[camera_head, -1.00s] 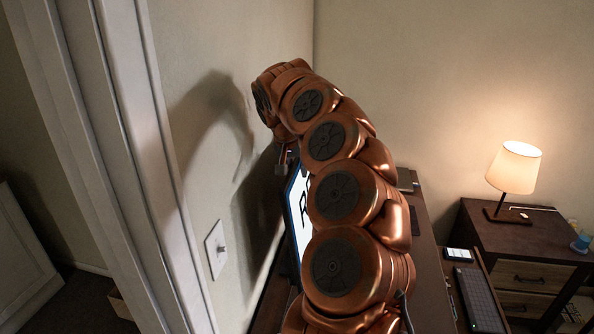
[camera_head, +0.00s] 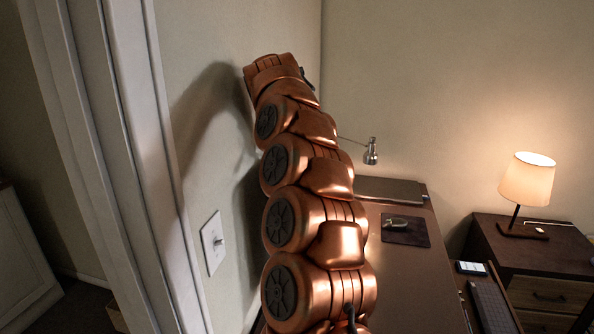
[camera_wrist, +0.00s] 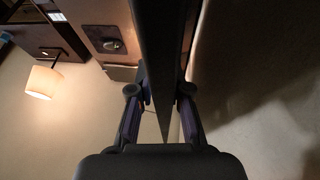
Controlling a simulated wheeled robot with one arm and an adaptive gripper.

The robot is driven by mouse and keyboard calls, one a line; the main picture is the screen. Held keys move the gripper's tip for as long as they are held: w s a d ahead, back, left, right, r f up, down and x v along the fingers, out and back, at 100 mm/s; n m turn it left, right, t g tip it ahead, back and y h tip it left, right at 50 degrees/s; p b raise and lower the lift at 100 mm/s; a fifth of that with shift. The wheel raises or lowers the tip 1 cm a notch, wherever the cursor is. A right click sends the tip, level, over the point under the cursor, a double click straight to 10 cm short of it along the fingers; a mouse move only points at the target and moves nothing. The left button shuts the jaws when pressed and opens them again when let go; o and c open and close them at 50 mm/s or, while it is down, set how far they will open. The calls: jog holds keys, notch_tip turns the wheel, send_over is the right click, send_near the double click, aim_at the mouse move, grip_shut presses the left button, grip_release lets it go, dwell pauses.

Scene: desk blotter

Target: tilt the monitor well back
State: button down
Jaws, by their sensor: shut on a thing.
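The monitor (camera_wrist: 157,50) shows in the wrist view as a thin dark slab seen edge-on, running down the middle between my fingers. My gripper (camera_wrist: 160,95) is shut on the monitor's edge, with one finger on each side. In the head view my copper arm covers the monitor and my gripper, so the screen and its stand are hidden. How far the monitor is tilted cannot be told from these frames.
A wall with a switch (camera_head: 213,243) stands close left of my arm. A lit table lamp (camera_head: 527,180) stands right.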

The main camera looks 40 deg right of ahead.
jog(key=shift+w+a, duration=0.15)
jog(key=shift+w, duration=0.05)
jog(key=c, duration=1.2)
grip_release()
jog(key=shift+a, duration=0.1)
jog(key=shift+o, duration=0.2)
jog(key=shift+v, duration=3.7)
